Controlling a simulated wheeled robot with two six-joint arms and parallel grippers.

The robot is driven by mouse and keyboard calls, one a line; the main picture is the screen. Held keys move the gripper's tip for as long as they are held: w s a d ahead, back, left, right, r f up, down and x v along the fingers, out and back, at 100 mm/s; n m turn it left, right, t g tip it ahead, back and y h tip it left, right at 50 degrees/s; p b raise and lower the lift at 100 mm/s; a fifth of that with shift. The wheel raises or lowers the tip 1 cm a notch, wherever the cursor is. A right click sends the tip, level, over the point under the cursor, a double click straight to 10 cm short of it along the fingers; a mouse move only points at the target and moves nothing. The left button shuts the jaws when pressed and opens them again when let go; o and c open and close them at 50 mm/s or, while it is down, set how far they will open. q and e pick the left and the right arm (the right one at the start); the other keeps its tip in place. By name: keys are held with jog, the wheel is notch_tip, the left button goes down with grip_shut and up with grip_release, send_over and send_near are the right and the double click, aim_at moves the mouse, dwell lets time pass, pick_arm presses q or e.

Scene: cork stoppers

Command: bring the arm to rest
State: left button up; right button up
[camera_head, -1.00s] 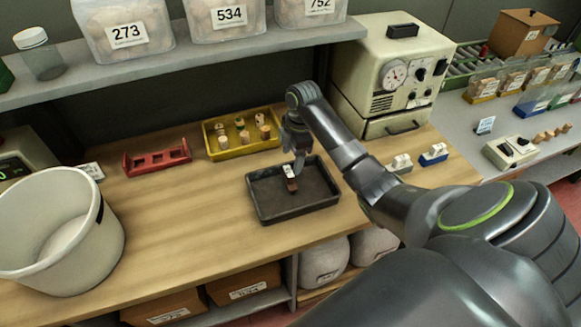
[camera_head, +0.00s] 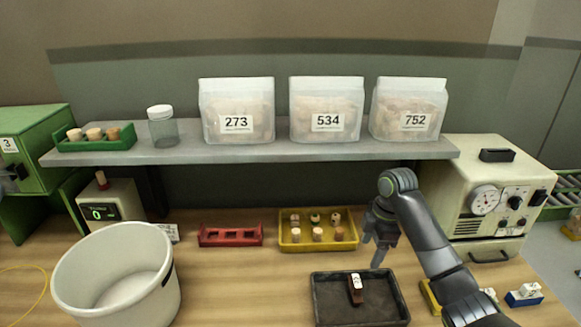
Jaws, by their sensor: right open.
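My right arm comes in from the lower right. Its gripper (camera_head: 378,257) is open and empty, pointing down above the back right part of the black tray (camera_head: 330,312). A small dark brown object with a white top (camera_head: 355,289) stands in that tray, apart from the fingers. The yellow tray (camera_head: 318,247) with several corks is just left of the gripper, further back. My left gripper does not show.
A shelf (camera_head: 300,151) with three numbered bags (camera_head: 236,110) runs above the bench. A white bucket (camera_head: 85,285) stands at the left, a red rack (camera_head: 230,236) mid-bench, and a cream machine (camera_head: 465,195) right of my arm. Bare wood lies between bucket and black tray.

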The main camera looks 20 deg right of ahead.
jog(key=s+a+f+m, duration=0.1)
jog(key=s+f+m, duration=0.1)
jog(key=s+f, duration=0.2)
jog(key=s+a+f+m+t, duration=0.1)
jog(key=s+f+m, duration=0.1)
jog(key=s+f, duration=0.2)
jog(key=s+a+f+m+h, duration=0.1)
jog(key=s+a+f+m, duration=0.1)
jog(key=s+f, duration=0.2)
jog(key=shift+s+f, duration=0.15)
jog(key=shift+s, duration=0.9)
jog(key=s+a+r+m+t+h, duration=0.1)
jog(key=s+r+m+t+h, duration=0.1)
jog(key=s+m, duration=1.2)
jog(key=s+d+f+n+g+b, duration=0.1)
jog(key=s+f+n+b, duration=0.1)
jog(key=f, duration=1.3)
jog(key=s+f+n+b, duration=0.2)
jog(key=s+f, duration=0.1)
jog(key=f, duration=1.2)
jog(key=s+a+f+g+b, duration=0.1)
jog(key=s+f+b, duration=0.1)
jog(key=s+f, duration=1.2)
notch_tip(320, 180, down, 3)
jog(key=shift+s, duration=0.25)
